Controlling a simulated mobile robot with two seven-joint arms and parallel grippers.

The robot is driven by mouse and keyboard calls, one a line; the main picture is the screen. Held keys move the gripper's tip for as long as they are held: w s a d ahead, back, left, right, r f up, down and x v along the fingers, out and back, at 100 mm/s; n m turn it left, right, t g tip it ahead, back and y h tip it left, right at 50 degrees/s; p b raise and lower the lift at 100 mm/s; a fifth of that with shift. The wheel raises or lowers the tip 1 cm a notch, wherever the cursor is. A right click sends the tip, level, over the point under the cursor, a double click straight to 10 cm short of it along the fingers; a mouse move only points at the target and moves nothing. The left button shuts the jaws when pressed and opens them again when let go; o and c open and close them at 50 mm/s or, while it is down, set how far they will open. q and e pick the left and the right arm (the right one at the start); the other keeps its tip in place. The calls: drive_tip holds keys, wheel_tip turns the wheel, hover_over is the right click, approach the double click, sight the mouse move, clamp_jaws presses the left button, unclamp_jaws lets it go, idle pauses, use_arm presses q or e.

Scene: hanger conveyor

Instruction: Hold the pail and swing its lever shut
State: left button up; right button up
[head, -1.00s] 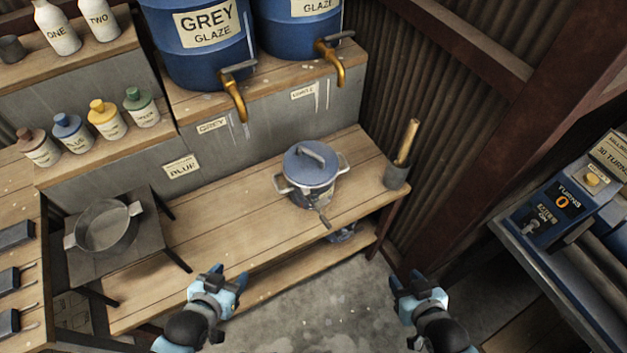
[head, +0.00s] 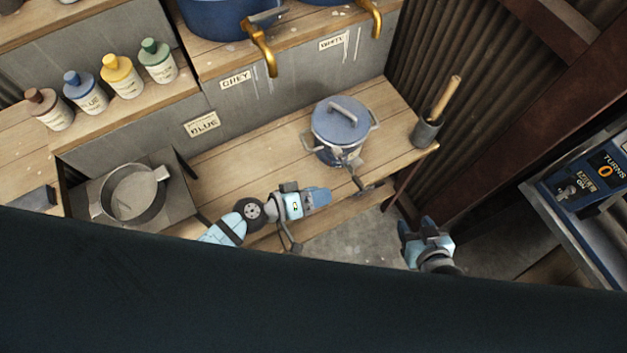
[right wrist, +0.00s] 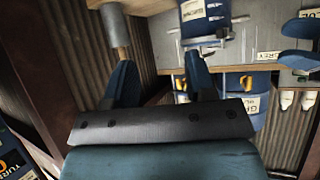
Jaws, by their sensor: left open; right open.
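The pail (head: 325,152) stands upright on the wooden bench in the head view, with a blue lid (head: 340,118) and two side handles. Its lever (head: 358,178) sticks out from the front, over the bench's front edge. My left gripper (head: 322,198) is open and empty, in front of and left of the lever, apart from the pail. My right gripper (head: 417,230) is open and empty, lower right of the pail. In the right wrist view its two blue fingers (right wrist: 162,72) are apart, and the pail (right wrist: 203,12) shows beyond them, cut by the top edge.
A pot (head: 135,195) sits on a small stand at left. A grey cup with a wooden stick (head: 428,132) stands right of the pail. Several glaze bottles (head: 122,78) line a shelf. Brass taps (head: 262,50) hang above the bench. A turns counter (head: 590,180) is at right.

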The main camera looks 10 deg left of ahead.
drive_tip(key=shift+d, duration=0.1)
wheel_tip(320, 180, up, 9)
drive_tip(key=m+g+y, duration=0.4)
drive_tip(key=m+g, duration=0.4)
drive_tip(key=g, duration=0.3)
hover_over(354, 164)
drive_tip(key=a, duration=0.2)
drive_tip(key=w+d+r+m+g+h, duration=0.3)
drive_tip(key=w+d+r+m+h, duration=0.1)
drive_tip(key=d, duration=0.2)
drive_tip(key=x, duration=1.3)
drive_tip(key=shift+s+a+f, duration=0.15)
drive_tip(key=shift+s+f, duration=0.15)
clamp_jaws()
